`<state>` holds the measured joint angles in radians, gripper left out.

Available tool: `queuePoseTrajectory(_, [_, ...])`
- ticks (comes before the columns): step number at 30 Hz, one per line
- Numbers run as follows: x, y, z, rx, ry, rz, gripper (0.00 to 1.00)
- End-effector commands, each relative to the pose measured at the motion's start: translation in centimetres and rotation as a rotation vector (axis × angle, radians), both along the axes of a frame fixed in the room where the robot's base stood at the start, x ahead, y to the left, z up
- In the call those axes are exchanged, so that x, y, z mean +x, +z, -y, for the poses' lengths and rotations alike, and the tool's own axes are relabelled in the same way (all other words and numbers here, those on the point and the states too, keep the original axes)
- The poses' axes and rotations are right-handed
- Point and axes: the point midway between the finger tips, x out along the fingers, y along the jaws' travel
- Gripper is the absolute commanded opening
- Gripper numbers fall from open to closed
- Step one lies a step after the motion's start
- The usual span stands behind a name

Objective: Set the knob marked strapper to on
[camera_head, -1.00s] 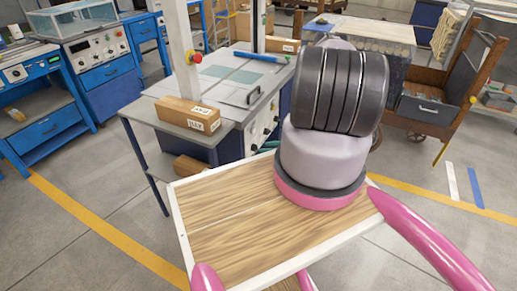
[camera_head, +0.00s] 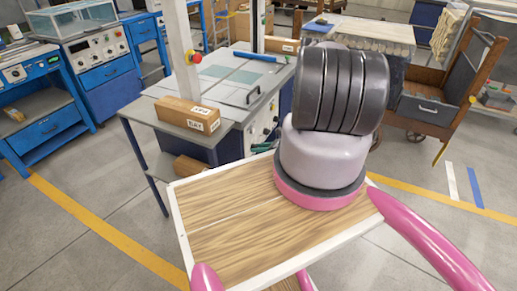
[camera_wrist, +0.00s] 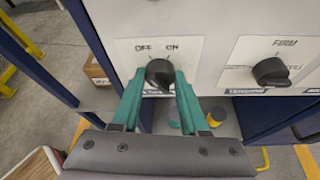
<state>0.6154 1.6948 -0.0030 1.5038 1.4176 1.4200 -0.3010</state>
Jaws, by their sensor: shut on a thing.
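In the wrist view, a round black knob (camera_wrist: 160,73) sits on a white panel below the words OFF and ON. The label plate under it is partly covered by the fingers and I cannot read it. My gripper (camera_wrist: 158,82) has two teal fingers, one on each side of the knob, and is shut on it. Which way the knob points is hard to tell. In the head view, the machine with the panel (camera_head: 252,132) stands behind my body, and a bit of my teal gripper (camera_head: 263,147) shows at its front. The knob is hidden there.
A second black knob (camera_wrist: 271,71) is to the right on the same panel.

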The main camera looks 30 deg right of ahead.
Motion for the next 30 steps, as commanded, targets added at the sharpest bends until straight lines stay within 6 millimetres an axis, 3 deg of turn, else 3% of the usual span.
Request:
queuePoseTrajectory(11, [0.07, -0.01, 0.17, 0.092, 0.001, -0.071, 0.00])
queuePoseTrajectory(30, [0.29, -0.37, 0.54, 0.543, 0.001, -0.424, 0.00])
